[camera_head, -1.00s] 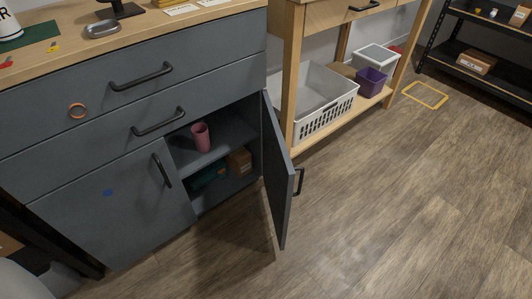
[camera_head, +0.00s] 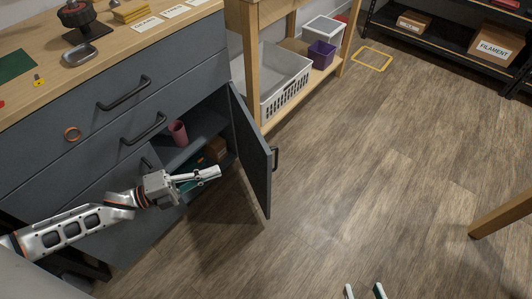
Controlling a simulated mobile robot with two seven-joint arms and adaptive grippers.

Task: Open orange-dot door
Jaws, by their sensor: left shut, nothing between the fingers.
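The right cabinet door (camera_head: 252,150) stands open, swung out from the grey cabinet's right side. I see its inner face; its dark handle (camera_head: 275,159) pokes out past its free edge. No orange dot shows on it, as its outer face is turned away. My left gripper (camera_head: 217,173) is shut and empty, in front of the open compartment and left of the door, apparently apart from it. The left door (camera_head: 90,200) is closed and partly hidden by my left arm. My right gripper (camera_head: 363,291) shows only its two spread fingertips at the bottom edge, over the floor.
A pink cup (camera_head: 178,133) stands on the cabinet shelf, with a brown box (camera_head: 215,150) lower down. A wooden bench with a white basket (camera_head: 285,85) stands behind the door. The floor to the right is mostly clear.

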